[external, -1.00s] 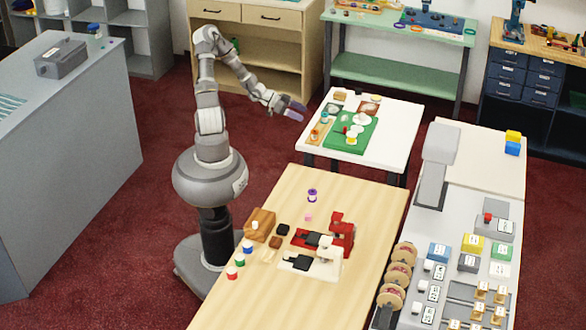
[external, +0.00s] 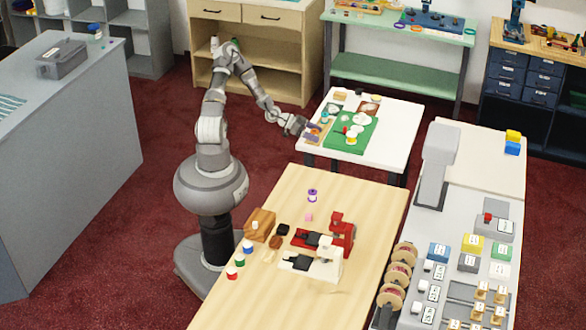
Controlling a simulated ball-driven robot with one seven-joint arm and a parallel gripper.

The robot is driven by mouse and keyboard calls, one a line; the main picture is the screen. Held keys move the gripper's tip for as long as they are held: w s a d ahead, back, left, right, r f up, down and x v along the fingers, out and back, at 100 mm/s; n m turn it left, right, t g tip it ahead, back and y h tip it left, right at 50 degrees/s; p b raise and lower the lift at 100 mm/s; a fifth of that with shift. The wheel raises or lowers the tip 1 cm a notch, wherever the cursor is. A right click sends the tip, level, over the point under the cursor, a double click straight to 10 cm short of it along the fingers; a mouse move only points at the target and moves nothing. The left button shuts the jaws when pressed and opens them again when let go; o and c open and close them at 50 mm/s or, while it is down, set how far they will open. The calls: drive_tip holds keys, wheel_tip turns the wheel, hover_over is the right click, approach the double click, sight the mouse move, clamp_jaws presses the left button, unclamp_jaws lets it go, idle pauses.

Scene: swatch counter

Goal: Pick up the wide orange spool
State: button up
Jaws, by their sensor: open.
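My gripper (external: 312,135) is at the left edge of the white table, over a narrow wooden tray (external: 325,127). The gripper is open, with its fingers pointing right and down. A small orange spool stood on this tray a second ago; my gripper now covers that spot, so I cannot make out the spool clearly or tell whether the fingers are around it. A teal spool (external: 324,116) stands at the far end of the same tray.
A green mat (external: 365,133) with a yellow-and-white spool (external: 351,141) and other small things lies right of the tray. White round items lie behind it. The nearer wooden table (external: 365,205) holds a purple spool (external: 312,194), several more spools and red and white machines.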

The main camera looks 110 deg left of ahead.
drive_tip(key=c, duration=1)
drive_tip(key=shift+c, duration=0.2)
drive_tip(key=shift+r, duration=0.15)
